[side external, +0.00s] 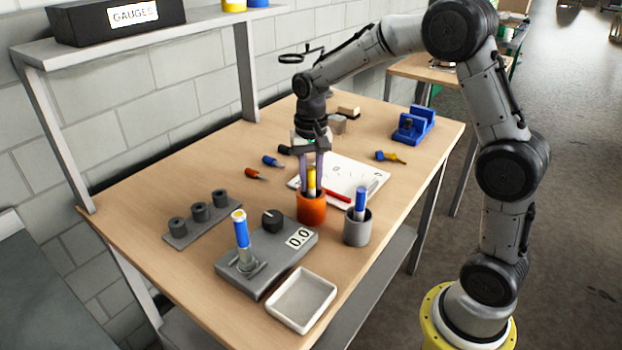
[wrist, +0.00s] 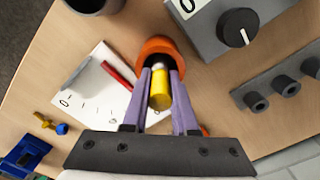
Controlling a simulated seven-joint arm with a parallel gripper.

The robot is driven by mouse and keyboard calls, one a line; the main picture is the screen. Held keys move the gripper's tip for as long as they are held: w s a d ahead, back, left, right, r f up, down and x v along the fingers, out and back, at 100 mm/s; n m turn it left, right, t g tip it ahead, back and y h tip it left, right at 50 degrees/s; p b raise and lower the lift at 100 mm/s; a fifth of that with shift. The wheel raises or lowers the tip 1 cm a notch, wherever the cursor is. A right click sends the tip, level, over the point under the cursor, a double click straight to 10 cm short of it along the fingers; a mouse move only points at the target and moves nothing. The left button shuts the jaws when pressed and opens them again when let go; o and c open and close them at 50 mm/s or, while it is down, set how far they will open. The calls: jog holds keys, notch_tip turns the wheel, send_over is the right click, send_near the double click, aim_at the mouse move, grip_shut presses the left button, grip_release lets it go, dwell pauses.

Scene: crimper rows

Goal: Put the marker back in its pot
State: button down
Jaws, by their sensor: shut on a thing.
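My gripper (side external: 311,186) has long purple fingers and points down over the orange pot (side external: 312,210). It is shut on a yellow marker (side external: 311,178), which stands roughly upright between the fingers. In the wrist view the marker (wrist: 160,92) is between the two fingertips (wrist: 160,74), and its pale far end points into the mouth of the orange pot (wrist: 155,43). The marker's lower end is at or inside the pot's rim. Whether it touches the bottom is hidden.
A grey pot (side external: 357,229) holding a blue stick (side external: 360,203) stands close on the right. A grey gauge box (side external: 268,258) with a knob and an upright blue cylinder (side external: 241,232) is at the left front. A white tray (side external: 302,300) lies in front. A red pen (side external: 337,194) lies on paper behind.

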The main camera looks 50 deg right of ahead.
jog(key=c, duration=0.7)
grip_release()
jog(key=shift+f, duration=0.1)
notch_tip(320, 180, up, 12)
jog(key=shift+r, duration=0.1)
jog(key=shift+s+a+r, duration=0.15)
jog(key=shift+s+r, duration=0.15)
jog(key=shift+s, duration=0.05)
jog(key=s+a+f+n+t, duration=0.1)
jog(key=s+a+n+t, duration=0.1)
jog(key=s, duration=0.5)
jog(key=s+a+n+t, duration=0.1)
jog(key=s+n, duration=0.3)
jog(key=s, duration=0.4)
jog(key=s+a+f+n+t, duration=0.1)
jog(key=s+a+n+t, duration=0.1)
jog(key=s, duration=0.6)
jog(key=shift+a+f+n+t, duration=0.3)
jog(key=shift+a+f+n, duration=0.1)
jog(key=shift+n, duration=0.1)
